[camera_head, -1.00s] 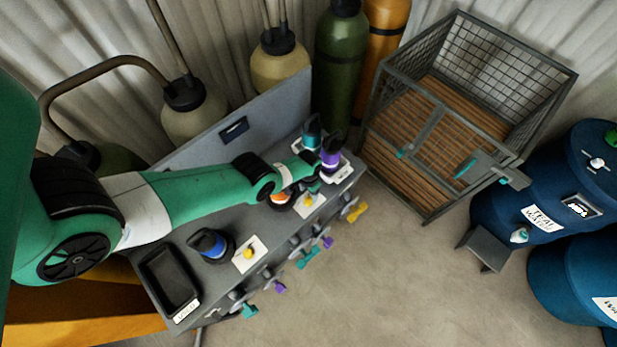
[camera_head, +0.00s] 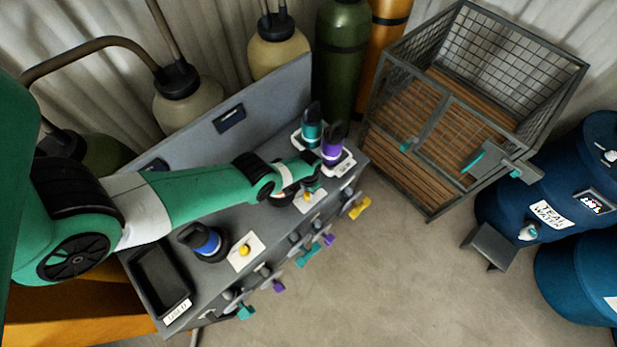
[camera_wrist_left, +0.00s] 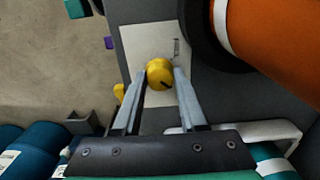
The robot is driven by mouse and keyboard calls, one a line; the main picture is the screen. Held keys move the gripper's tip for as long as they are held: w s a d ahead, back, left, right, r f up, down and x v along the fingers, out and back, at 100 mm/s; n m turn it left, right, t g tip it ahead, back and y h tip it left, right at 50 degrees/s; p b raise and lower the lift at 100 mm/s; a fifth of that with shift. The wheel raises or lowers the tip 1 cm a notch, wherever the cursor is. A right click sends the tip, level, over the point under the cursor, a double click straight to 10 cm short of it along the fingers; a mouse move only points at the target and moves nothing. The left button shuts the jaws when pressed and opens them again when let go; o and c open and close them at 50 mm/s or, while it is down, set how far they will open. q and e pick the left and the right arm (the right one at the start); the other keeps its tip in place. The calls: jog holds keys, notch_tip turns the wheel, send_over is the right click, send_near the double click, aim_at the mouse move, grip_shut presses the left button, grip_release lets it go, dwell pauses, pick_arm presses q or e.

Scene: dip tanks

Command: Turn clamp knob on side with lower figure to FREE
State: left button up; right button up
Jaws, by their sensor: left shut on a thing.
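Two yellow clamp knobs sit on white plates on the grey bench. The near knob (camera_head: 244,250) is beside a blue-banded black cylinder (camera_head: 206,242). The far knob (camera_head: 307,196) is at my left gripper (camera_head: 312,186) and partly covered by it. In the left wrist view this knob (camera_wrist_left: 160,73) has a short black mark toward its lower right. My left gripper's fingers (camera_wrist_left: 160,78) are shut on it, one on each side. The white plate (camera_wrist_left: 142,42) bears a small mark too blurred to read. My right gripper is not in view.
An orange cylinder (camera_wrist_left: 275,40) is close beside the knob. Teal (camera_head: 311,132) and purple (camera_head: 332,150) bottles stand at the bench's far end. Coloured valve handles (camera_head: 307,256) line the front edge. A black tray (camera_head: 160,282) lies at the near end. The floor (camera_head: 400,280) is clear.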

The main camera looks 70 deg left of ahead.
pick_arm(q)
jog(key=shift+n, duration=0.4)
grip_shut()
jog(key=n, duration=0.3)
jog(key=shift+n, duration=0.3)
jog(key=n, duration=0.4)
jog(key=shift+n, duration=0.3)
jog(key=n, duration=0.4)
jog(key=shift+n, duration=2.5)
jog(key=o, duration=1.1)
grip_release()
